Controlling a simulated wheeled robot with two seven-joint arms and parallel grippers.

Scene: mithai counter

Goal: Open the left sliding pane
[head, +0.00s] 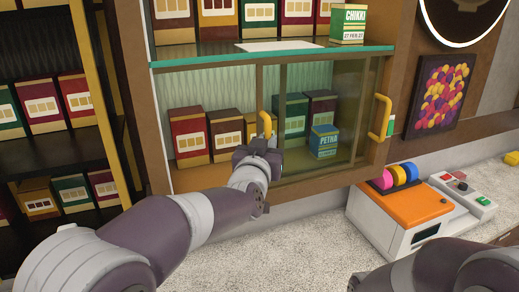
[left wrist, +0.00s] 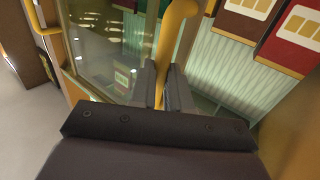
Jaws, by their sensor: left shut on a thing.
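The left sliding pane (head: 272,88) is a tinted glass panel in the cabinet's lower bay. Its left edge carries a yellow bar handle (head: 266,122). The pane stands at the right half of the bay, overlapping the right pane (head: 345,95); the left half shows uncovered. My left gripper (head: 262,142) is shut on the yellow handle. In the left wrist view the fingers (left wrist: 166,88) close around the handle (left wrist: 172,40), with glass on one side and uncovered boxes on the other. My right gripper is out of view.
Boxes (head: 188,134) stand in the uncovered left half; a blue PETHA box (head: 323,142) and others show behind the glass. A second yellow handle (head: 380,117) is at the right. A glass shelf (head: 200,62) lies above. An orange-topped machine (head: 410,208) stands on the counter.

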